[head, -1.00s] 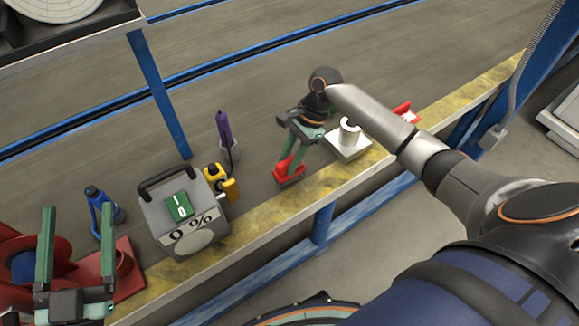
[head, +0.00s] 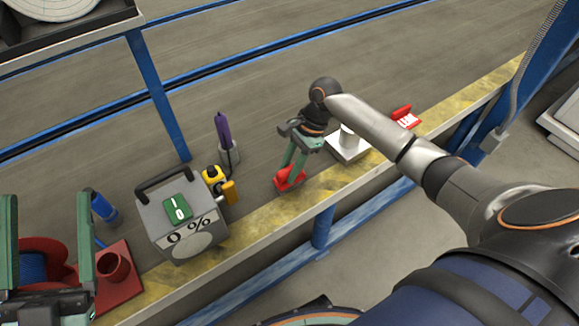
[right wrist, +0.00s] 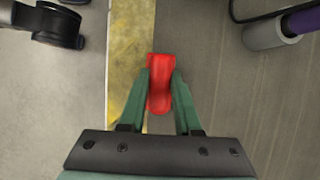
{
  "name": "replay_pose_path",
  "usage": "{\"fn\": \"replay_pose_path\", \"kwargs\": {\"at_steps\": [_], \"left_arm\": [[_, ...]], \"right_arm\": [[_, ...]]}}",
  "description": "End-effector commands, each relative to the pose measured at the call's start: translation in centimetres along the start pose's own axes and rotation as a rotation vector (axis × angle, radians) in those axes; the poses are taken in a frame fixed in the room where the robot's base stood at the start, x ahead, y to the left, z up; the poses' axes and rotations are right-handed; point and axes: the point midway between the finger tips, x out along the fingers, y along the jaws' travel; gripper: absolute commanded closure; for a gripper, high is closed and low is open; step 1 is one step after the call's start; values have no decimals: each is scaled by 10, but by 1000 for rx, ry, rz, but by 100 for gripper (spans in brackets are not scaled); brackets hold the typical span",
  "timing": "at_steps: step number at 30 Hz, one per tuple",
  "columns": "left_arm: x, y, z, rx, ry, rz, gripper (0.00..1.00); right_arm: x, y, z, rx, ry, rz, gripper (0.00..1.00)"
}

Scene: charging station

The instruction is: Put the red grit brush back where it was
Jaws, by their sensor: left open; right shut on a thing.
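My right gripper (head: 293,164) is shut on the red grit brush (head: 289,181), just behind the yellow strip. In the right wrist view the brush (right wrist: 160,90) sits between the two green fingers (right wrist: 162,76), beside the yellow strip. I cannot tell whether it touches the bench. My left gripper (head: 47,200) is open and empty at the lower left, its fingers around the view of a red reel (head: 60,262). A red cup on a red plate (head: 112,264) stands just right of that gripper.
A grey box with a green switch (head: 178,210) stands between the grippers, with a yellow tool (head: 212,174) and purple-handled tool (head: 222,128) beside it. A white block (head: 346,148) and red labelled piece (head: 405,117) lie right of the brush. A blue bottle (head: 103,207) stands left.

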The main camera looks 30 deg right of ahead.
Motion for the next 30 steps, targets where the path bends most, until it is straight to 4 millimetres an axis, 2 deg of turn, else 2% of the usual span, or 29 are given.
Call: {"fn": "replay_pose_path", "kwargs": {"at_steps": [3,4,12,23,25,26,30], "left_arm": [[0,0,3,-4,-15,-1,21],[0,0,5,-6,-19,-1,21],[-2,2,10,-9,-33,0,21],[-4,3,10,-5,-25,0,21],[0,0,-7,6,27,-2,21],[1,-1,-4,0,10,-6,21],[-4,1,32,-41,-138,-12,21]], "right_arm": [[1,0,0,0,-1,0,100],[1,0,0,0,0,0,67],[1,0,0,0,0,0,38],[0,0,0,0,1,0,38],[-4,0,1,1,1,-1,38],[-9,0,1,1,1,-2,38],[-26,0,2,0,1,-2,38]]}}
